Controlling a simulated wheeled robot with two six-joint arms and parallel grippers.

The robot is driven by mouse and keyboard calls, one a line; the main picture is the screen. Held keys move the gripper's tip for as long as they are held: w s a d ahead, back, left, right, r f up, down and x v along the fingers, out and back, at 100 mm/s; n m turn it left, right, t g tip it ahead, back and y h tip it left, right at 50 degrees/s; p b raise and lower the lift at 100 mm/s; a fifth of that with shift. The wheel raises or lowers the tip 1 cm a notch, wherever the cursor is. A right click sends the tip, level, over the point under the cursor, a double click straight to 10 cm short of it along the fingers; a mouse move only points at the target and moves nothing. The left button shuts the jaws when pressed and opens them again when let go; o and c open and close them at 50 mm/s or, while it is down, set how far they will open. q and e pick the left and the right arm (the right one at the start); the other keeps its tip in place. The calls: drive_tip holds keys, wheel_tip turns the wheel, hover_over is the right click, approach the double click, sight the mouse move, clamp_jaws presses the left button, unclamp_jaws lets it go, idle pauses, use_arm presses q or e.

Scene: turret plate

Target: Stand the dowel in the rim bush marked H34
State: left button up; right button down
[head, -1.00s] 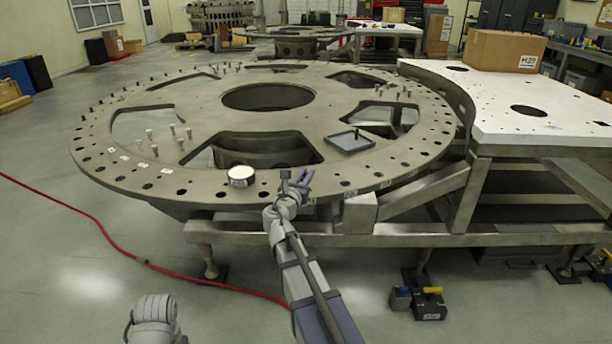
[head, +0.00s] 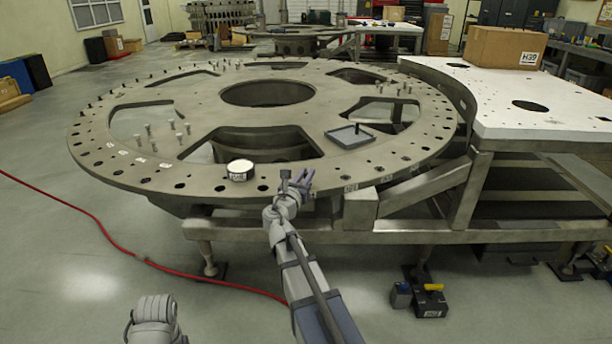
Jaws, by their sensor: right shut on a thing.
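The turret plate (head: 200,100) is a large grey ring with many holes along its rim. Small white labels (head: 140,160) mark some rim holes; their text is too small to read, so I cannot pick out H34. A dark upright peg, which looks like the dowel (head: 356,128), stands in a shallow grey tray (head: 340,140) on the plate. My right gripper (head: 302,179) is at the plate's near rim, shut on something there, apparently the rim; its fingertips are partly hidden. My left gripper is not in view; only part of my left arm shows at the bottom.
A white-topped can (head: 240,168) stands on the near rim, left of my right gripper. Several light pins (head: 171,125) stand on the plate. A white table (head: 550,110) with a cardboard box (head: 505,47) adjoins at right. A red hose (head: 110,238) lies on the floor.

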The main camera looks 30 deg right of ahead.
drive_tip(key=c, duration=0.8)
unclamp_jaws()
drive_tip(key=shift+o, duration=0.2)
drive_tip(key=v, duration=0.7)
drive_tip(key=shift+s+a, duration=0.25)
drive_tip(key=shift+s, duration=0.05)
